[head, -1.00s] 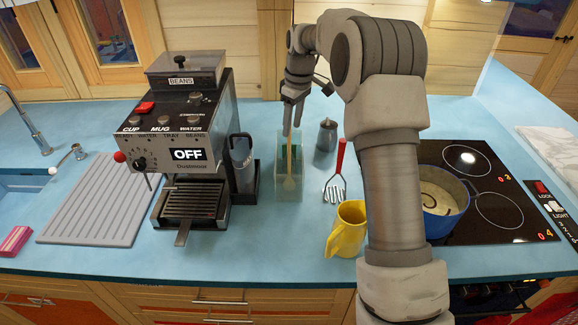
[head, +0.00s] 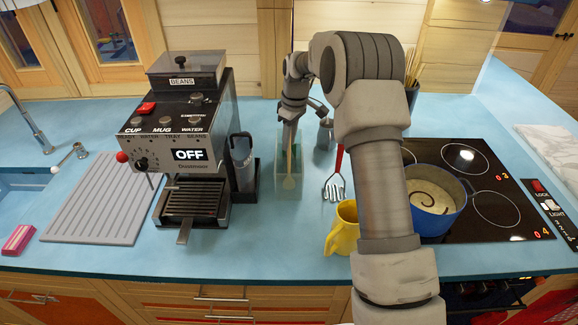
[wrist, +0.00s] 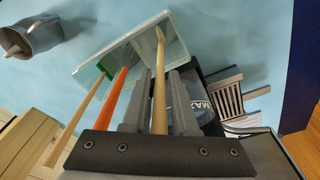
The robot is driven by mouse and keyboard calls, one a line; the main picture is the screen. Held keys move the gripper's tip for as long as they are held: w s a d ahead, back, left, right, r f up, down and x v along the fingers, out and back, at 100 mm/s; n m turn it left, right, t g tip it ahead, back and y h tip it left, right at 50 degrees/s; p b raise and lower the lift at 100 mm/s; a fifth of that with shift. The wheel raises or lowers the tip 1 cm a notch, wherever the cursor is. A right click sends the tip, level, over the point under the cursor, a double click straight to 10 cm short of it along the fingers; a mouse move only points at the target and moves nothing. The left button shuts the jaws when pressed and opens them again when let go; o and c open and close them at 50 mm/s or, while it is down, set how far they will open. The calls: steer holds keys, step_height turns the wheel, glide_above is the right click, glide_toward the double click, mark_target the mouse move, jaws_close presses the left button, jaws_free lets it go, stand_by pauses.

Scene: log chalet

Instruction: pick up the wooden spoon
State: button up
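The wooden spoon stands bowl-down in a clear rectangular holder (head: 281,168) on the blue counter. Its bowl shows through the holder's front wall in the head view (head: 289,182). In the wrist view the pale spoon handle (wrist: 160,85) runs up between my two dark fingers. My gripper (wrist: 160,85) is open around the handle, with a visible gap on each side. In the head view my gripper (head: 289,116) is just above the holder's top, fingers pointing down. The holder's rim (wrist: 128,42) shows in the wrist view.
An orange-handled utensil (wrist: 112,102) and a wooden-handled one with green (wrist: 82,118) lean beside the spoon. The coffee machine (head: 190,140) stands left.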

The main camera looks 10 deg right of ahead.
jaws_close()
steer(key=shift+r, duration=0.1)
